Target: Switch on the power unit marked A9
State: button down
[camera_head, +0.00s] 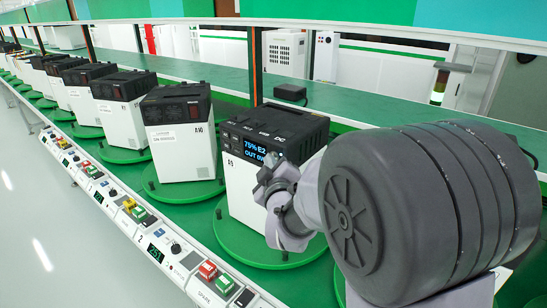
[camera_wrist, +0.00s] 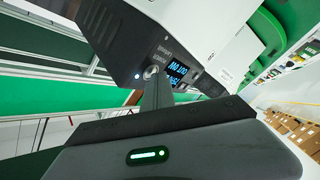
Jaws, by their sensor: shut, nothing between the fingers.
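The power unit (camera_head: 245,190), white with a dark top, stands on a green round turntable plate in the head view. Its small front mark looks like A9, but is hard to read. Its display (camera_head: 262,152) is lit in blue and reads 75% and OUT 0W. My gripper (camera_head: 268,180) is shut and empty at the right part of the unit's front. In the wrist view the lit display (camera_wrist: 177,69) shows upside down. The shut fingertips (camera_wrist: 153,78) are at a round button (camera_wrist: 150,72), which they partly cover; I cannot tell whether they touch. A small white light shows beside it.
The neighbouring unit marked A10 (camera_head: 180,135) and several similar units stand in a row to the left. A control rail (camera_head: 165,235) with coloured buttons runs along the front. A green shelf (camera_head: 330,110) with a small black box (camera_head: 290,92) lies behind.

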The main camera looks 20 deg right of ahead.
jog(key=shift+a, duration=0.1)
jog(key=shift+s+a+b, duration=0.45)
jog(key=shift+a, duration=0.05)
jog(key=s+a, duration=0.1)
jog(key=a, duration=0.1)
jog(key=s+a+b, duration=0.1)
jog(key=s+a, duration=0.1)
dwell(0.3)
dwell(0.4)
jog(key=s+a+f+m+g+y, duration=0.1)
jog(key=s+f+m+g, duration=0.1)
jog(key=s, duration=0.8)
jog(key=s+a+f+m+g+y, duration=0.1)
jog(key=s+m+g, duration=0.4)
jog(key=s, duration=0.6)
jog(key=s+a+f+m+g+y, duration=0.1)
jog(key=s+f+m+g+y, duration=0.1)
jog(key=s, duration=0.8)
jog(key=f+m+g, duration=0.1)
jog(key=m+g, duration=0.1)
jog(key=m, duration=0.1)
jog(key=shift+s+f+m, duration=0.15)
jog(key=shift+f+m, duration=0.15)
